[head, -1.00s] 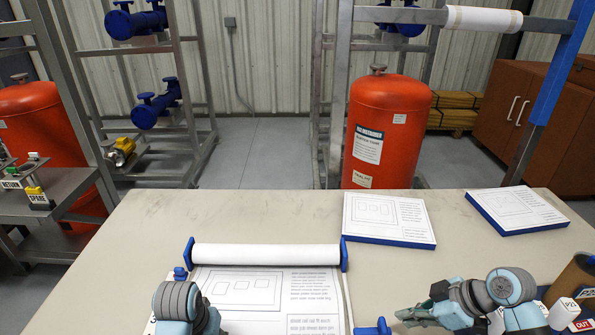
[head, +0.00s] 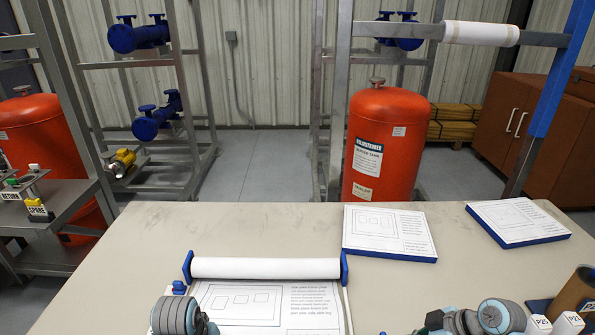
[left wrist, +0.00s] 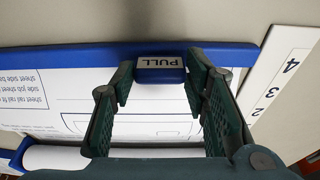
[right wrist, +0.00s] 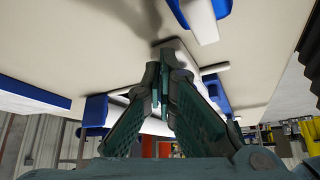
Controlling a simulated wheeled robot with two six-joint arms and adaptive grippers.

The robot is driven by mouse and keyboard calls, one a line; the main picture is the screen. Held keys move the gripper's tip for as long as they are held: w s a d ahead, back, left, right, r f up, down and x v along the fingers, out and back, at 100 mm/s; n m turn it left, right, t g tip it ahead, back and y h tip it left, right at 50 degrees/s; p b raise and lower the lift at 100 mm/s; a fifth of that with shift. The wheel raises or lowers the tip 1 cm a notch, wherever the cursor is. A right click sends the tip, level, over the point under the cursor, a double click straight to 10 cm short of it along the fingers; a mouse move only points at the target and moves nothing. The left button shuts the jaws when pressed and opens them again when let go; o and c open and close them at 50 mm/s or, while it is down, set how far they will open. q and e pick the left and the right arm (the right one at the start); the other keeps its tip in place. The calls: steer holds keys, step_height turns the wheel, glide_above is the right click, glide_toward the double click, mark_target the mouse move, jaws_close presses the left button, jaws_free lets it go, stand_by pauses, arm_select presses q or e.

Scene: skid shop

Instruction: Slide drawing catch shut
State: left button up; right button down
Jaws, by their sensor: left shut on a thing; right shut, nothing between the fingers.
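The drawing board holds a printed sheet (head: 262,305) below a white roll (head: 265,268) with blue end brackets. A small blue knob (head: 179,287) sits at the board's left side; I cannot tell whether it is the catch. In the left wrist view, a blue block marked PULL (left wrist: 160,66) stands at the blue board edge (left wrist: 60,58). My left gripper (left wrist: 158,80) has its fingers on either side of this block and is shut on it. My right gripper (right wrist: 163,85) is shut and empty, beside the board; in the head view only its upper part shows at the bottom.
Two blue-edged drawing pads (head: 388,232) (head: 518,221) lie farther back on the table. A brown cylinder (head: 578,296) and small labelled blocks (head: 568,323) stand at the right. A numbered white strip (left wrist: 275,82) lies beside the board. The table's left part (head: 130,260) is clear.

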arm_select(q)
steer(key=shift+s+f, duration=0.1)
arm_select(e)
steer(key=shift+a, duration=0.15)
steer(key=shift+a, duration=2.5)
steer(key=shift+r, duration=4.5)
arm_select(q)
steer(key=shift+w, duration=0.3)
steer(key=o, duration=1.1)
